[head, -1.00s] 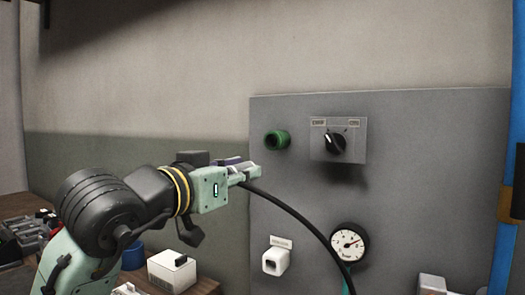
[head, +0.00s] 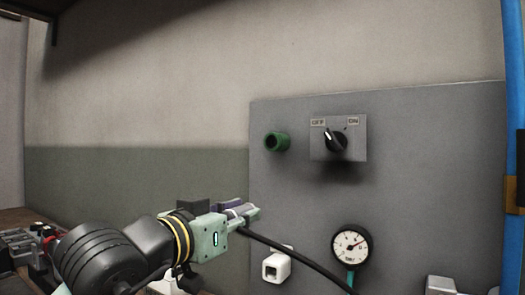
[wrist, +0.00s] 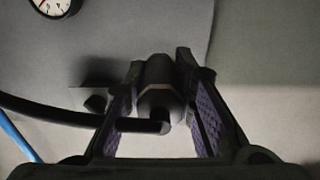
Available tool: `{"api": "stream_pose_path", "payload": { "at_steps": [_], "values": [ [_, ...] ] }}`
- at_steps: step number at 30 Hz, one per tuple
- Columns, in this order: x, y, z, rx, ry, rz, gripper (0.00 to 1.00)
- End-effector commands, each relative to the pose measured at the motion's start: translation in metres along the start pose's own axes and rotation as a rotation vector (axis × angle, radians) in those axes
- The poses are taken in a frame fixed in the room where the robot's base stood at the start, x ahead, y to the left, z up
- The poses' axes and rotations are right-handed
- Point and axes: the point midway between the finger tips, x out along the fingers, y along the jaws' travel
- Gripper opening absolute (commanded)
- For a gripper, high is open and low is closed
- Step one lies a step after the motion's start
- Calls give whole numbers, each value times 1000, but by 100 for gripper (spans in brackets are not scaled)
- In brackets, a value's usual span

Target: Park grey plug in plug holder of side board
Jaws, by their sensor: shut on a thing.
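My gripper (head: 250,213) is shut on the grey plug (wrist: 158,90), which sits between the two purple-padded fingers in the wrist view. The black cable (head: 300,262) runs from the plug to the lower right. The white plug holder (head: 277,266), a block with a square opening, is on the lower left of the grey side board (head: 420,180). In the head view my gripper appears above and left of the holder, and the cable passes across the holder's upper part. The plug is not in the holder. The distance between gripper and board is hard to tell.
A green socket (head: 277,141) and an OFF/ON rotary switch (head: 337,138) are higher on the board. A round gauge (head: 352,245) is right of the holder. A blue pipe (head: 515,100) runs down the right edge. The board between switch and gauge is clear.

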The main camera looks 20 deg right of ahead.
Motion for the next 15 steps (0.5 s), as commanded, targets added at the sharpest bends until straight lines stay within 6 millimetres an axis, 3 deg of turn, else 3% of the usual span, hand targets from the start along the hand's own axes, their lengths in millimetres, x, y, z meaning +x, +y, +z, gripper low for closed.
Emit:
{"api": "stream_pose_path", "payload": {
  "at_steps": [15],
  "values": [
    [0,0,45,-1,1,0,0]
  ]
}}
